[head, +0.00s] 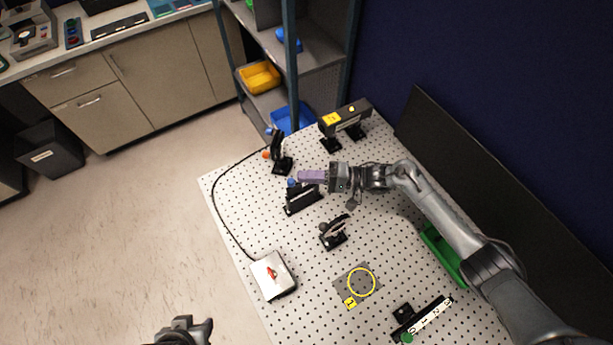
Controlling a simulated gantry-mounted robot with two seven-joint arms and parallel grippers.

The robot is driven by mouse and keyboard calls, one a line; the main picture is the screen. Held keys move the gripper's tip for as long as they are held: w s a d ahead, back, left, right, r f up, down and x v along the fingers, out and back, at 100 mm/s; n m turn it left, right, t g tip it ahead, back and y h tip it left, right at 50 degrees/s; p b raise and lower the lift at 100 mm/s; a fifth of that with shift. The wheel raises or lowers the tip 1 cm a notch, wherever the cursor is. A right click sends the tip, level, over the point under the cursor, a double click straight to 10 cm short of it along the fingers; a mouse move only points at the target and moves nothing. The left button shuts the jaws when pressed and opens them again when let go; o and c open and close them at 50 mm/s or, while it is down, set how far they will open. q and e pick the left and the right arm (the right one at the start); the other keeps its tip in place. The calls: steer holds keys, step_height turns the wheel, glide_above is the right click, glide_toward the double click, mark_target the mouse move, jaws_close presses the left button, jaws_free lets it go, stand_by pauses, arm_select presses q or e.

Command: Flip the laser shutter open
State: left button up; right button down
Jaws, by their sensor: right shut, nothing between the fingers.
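My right gripper (312,176) reaches in from the right over the perforated board (375,215). Its purple fingers are shut with nothing between them. They are just above a low black mount (302,199) with a blue knob, and I cannot tell if they touch it. A pale box (271,275) with a red switch lever sits at the board's left edge. A thin black cable runs from it up to near a black upright mount (281,155) with orange and blue knobs. I cannot tell for sure which part is the shutter. My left gripper (190,328) is at the bottom edge, off the board.
A black laser-like housing (346,118) with yellow labels stands at the back. Another black mount (334,232), a grey plate with a yellow ring (361,282), a ruler rail (430,316) and a green tray (440,254) occupy the board. A dark panel (460,170) borders the right.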

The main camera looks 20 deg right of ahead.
steer(key=d, duration=0.1)
steer(key=w+d+b, duration=0.1)
steer(key=d, duration=0.1)
steer(key=shift+w+f, duration=0.1)
steer(key=shift+w, duration=0.1)
arm_select(q)
steer(key=shift+w+d+f+b, duration=0.1)
steer(key=shift+d+f+b, duration=0.2)
steer(key=shift+f, duration=0.3)
steer(key=shift+d+f+b, duration=0.25)
steer(key=shift+f, duration=0.3)
arm_select(e)
steer(key=v, duration=1)
arm_select(q)
steer(key=shift+a, duration=0.1)
